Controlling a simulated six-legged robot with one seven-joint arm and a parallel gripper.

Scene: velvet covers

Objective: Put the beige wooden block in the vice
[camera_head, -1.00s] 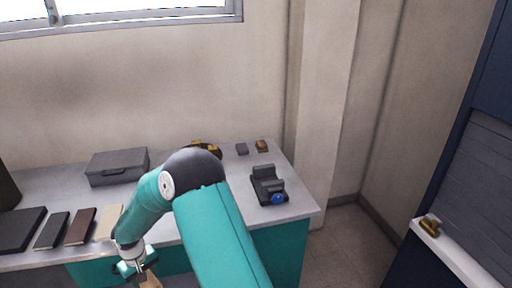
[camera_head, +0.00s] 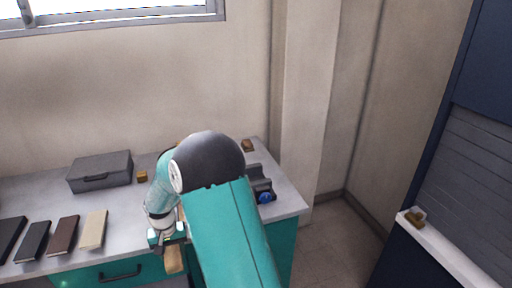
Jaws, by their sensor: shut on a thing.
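The beige wooden block (camera_head: 173,259) is in my gripper (camera_head: 172,243), which is shut on it. The block hangs below the gripper, in front of the teal drawers at the bench's front edge. The vice (camera_head: 261,184) is a dark grey tool with a blue round end, on the right end of the bench. My arm hides part of its left side. The gripper is to the left of the vice and nearer the front, apart from it.
The grey bench top (camera_head: 131,204) carries a grey case (camera_head: 100,171), a small brown block (camera_head: 142,177), another brown block (camera_head: 247,146) and several flat books, one of them beige (camera_head: 93,230). A brass-coloured piece (camera_head: 415,217) lies on a white ledge at the right.

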